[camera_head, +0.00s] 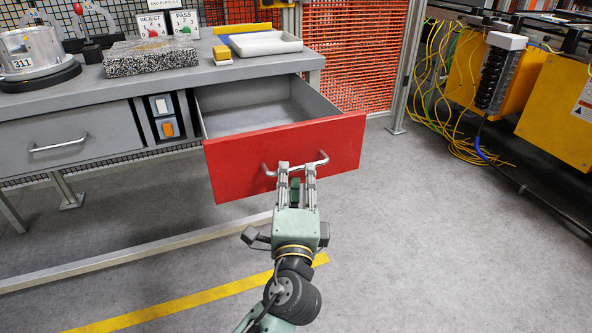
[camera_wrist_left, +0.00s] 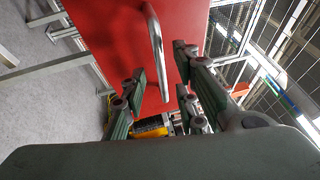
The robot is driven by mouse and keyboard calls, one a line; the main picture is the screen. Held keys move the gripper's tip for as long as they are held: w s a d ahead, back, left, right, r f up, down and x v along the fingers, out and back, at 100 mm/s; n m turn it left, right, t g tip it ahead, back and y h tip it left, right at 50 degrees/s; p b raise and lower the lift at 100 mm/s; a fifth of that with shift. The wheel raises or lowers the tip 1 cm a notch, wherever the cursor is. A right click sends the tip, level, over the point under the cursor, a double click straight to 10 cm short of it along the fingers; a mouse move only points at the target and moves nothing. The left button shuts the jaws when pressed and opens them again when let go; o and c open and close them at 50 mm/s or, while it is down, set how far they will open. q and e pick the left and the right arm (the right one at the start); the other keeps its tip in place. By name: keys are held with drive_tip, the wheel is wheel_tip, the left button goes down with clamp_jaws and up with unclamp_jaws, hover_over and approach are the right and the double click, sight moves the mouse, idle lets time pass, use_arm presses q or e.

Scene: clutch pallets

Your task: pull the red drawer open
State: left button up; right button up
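The red drawer (camera_head: 235,165) stands pulled out of the grey workbench, with its empty grey inside (camera_head: 250,115) showing. Its curved metal handle (camera_head: 322,160) is on the red front. My left gripper (camera_head: 297,168) is in front of the drawer, with its fingertips at the handle. In the left wrist view the fingers (camera_wrist_left: 160,80) are apart, and the handle (camera_wrist_left: 155,45) shows in the gap between them without visible contact on either side. The red front (camera_wrist_left: 110,30) fills the upper middle there. My right gripper is not in view.
A closed grey drawer (camera_head: 60,140) is at the left. The floor (camera_head: 430,240) at the right is clear. Yellow cabinets and cables stand beyond.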

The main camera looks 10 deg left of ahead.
use_arm(q)
drive_tip(key=v, duration=0.8)
drive_tip(key=shift+s, duration=0.2)
